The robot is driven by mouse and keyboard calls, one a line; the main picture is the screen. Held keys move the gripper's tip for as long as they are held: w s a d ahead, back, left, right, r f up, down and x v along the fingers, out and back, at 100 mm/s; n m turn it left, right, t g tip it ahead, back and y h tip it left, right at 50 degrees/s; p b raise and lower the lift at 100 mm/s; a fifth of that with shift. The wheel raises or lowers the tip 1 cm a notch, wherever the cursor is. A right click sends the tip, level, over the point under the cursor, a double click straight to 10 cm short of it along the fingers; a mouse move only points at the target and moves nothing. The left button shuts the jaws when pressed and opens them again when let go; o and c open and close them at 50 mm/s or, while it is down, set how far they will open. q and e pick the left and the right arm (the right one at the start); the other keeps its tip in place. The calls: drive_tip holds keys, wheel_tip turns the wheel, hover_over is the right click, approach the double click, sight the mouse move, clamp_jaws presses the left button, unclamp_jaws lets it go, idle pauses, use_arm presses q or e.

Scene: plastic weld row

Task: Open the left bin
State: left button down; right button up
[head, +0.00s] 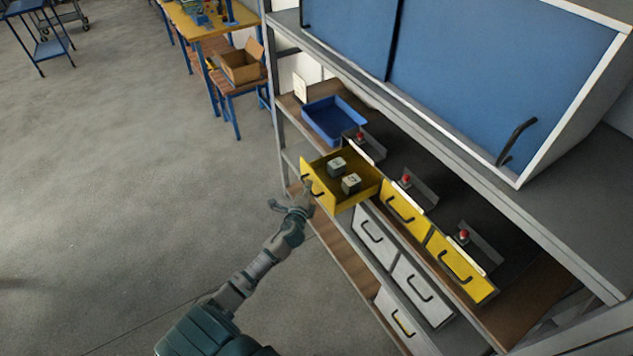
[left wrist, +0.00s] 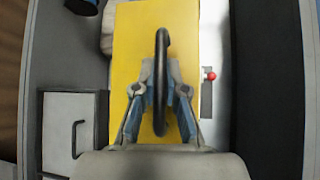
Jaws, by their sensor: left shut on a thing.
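The left bin (head: 360,198) is a yellow drawer, pulled out from the shelf and open at the top in the head view. Two small dark, pale-topped blocks (head: 350,183) lie inside it. Its yellow front (left wrist: 137,45) fills the middle of the left wrist view, with a black bar handle (left wrist: 162,50) standing out from it. My left gripper (head: 306,190) is at the front of this bin. In the left wrist view its fingers (left wrist: 160,95) are shut on the handle from both sides. My right gripper is not in view.
Two closed yellow bins (head: 405,207) (head: 457,268) sit to the right in the same row, with red buttons (head: 405,178) behind. White drawers (head: 373,236) lie below. A blue tray (head: 335,120) stands on the shelf. A blue-doored cabinet (head: 480,75) overhangs.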

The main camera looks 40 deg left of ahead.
use_arm(q)
drive_tip(key=shift+s+a+f, duration=0.1)
drive_tip(key=shift+s+f, duration=0.15)
drive_tip(key=shift+s, duration=0.15)
drive_tip(key=c, duration=1.2)
unclamp_jaws()
drive_tip(key=shift+w, duration=0.15)
drive_tip(key=v, duration=1.2)
drive_tip(key=shift+a+f, duration=0.1)
drive_tip(key=shift+f, duration=0.1)
